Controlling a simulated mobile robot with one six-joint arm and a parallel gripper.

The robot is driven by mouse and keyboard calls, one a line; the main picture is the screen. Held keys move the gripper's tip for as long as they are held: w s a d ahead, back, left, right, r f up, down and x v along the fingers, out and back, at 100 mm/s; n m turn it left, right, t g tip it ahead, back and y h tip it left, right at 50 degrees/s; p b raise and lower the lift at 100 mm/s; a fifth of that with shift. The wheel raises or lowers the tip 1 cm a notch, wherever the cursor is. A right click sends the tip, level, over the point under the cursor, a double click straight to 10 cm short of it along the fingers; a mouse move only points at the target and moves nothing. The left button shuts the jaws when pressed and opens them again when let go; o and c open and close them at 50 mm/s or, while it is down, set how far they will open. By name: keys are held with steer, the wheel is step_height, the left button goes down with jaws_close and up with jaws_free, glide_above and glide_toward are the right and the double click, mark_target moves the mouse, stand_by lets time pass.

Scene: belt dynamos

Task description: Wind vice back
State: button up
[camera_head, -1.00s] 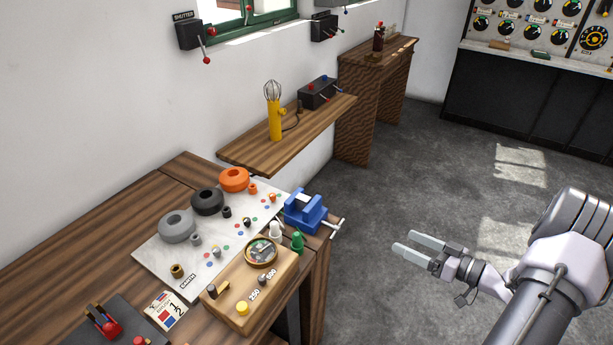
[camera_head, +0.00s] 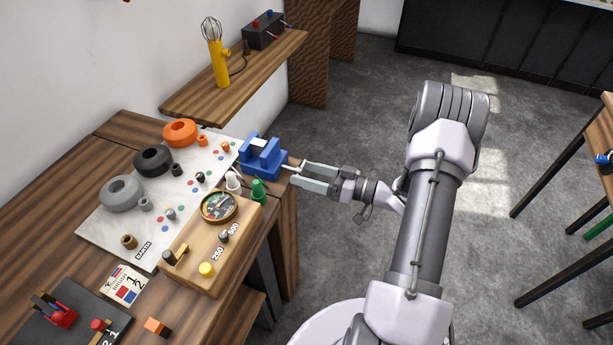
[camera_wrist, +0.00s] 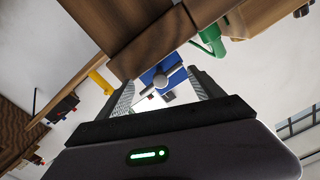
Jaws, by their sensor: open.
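The blue vice (camera_head: 262,158) is at the bench's right edge in the head view, with its metal handle (camera_head: 293,170) sticking out to the right. My gripper (camera_head: 303,173) is open, its two fingers pointing left at the vice on either side of the handle's end. In the wrist view the blue vice (camera_wrist: 160,68) and its grey screw and handle bar (camera_wrist: 161,79) show between my open fingers (camera_wrist: 163,92). I cannot tell whether a finger touches the handle.
A wooden meter box (camera_head: 195,265) with white and green terminals stands close in front of the vice. A marble board (camera_head: 110,215) with orange, black and grey rings lies left. The floor to the right is open.

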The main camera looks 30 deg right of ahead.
steer(key=shift+w+a, duration=0.15)
steer(key=shift+w, duration=0.05)
steer(key=shift+c, duration=0.5)
jaws_close()
steer(key=shift+n, duration=0.4)
